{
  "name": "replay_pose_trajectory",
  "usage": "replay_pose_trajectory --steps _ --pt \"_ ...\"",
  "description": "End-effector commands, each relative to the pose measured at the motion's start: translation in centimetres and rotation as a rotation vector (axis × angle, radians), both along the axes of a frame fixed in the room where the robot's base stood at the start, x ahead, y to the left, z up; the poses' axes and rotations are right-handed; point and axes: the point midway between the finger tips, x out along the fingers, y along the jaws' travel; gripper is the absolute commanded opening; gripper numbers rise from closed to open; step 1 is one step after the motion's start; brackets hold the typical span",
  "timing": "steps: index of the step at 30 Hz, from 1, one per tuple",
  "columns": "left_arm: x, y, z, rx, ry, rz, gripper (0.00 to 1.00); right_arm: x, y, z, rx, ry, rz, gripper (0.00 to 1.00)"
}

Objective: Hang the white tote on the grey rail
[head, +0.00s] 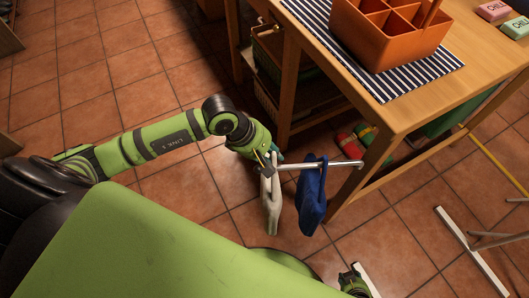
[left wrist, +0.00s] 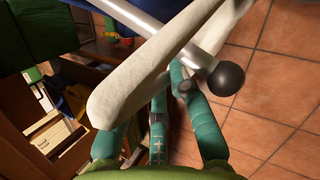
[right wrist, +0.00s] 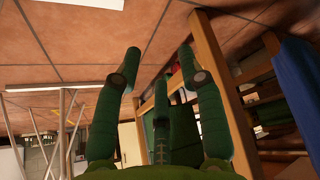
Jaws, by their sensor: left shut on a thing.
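The white tote (head: 271,205) hangs below my left gripper (head: 264,158), near the free end of the grey rail (head: 338,164). The left gripper is shut on its top. In the left wrist view, its pale strap (left wrist: 150,65) crosses close to the fingers (left wrist: 165,95), and the rail (left wrist: 199,57), with a black ball end (left wrist: 226,78), appears to pass between two strap parts. Whether the strap bears on the rail cannot be told. My right gripper (right wrist: 160,75) is open and empty; part of it shows at the head view's bottom edge (head: 355,284).
A blue tote (head: 312,195) hangs on the rail beside the white one. The rail sticks out from a wooden table (head: 400,112) carrying an orange caddy (head: 385,38) on a striped mat (head: 425,70). White-barred stands (head: 470,250) are on the right floor. Tiled floor left is clear.

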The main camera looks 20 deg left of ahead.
Motion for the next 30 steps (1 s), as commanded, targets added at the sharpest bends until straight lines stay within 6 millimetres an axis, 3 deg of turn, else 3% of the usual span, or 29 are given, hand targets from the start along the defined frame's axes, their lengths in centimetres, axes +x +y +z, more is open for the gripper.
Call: replay_pose_trajectory --steps 7,18,30 --pt "1.0 -1.7 0.2 -0.004 -0.004 0.0 0.0 -0.2 0.0 0.1 -0.001 0.004 0.001 0.4" --pt "1.3 -2.3 -2.4 -0.002 -0.003 0.0 0.0 -0.4 0.7 -0.6 -0.006 0.088 -0.017 0.4" --pt "1.3 -2.4 -3.0 -0.002 -0.002 0.0 0.0 -0.7 0.9 -0.3 -0.009 0.128 -0.025 0.4"
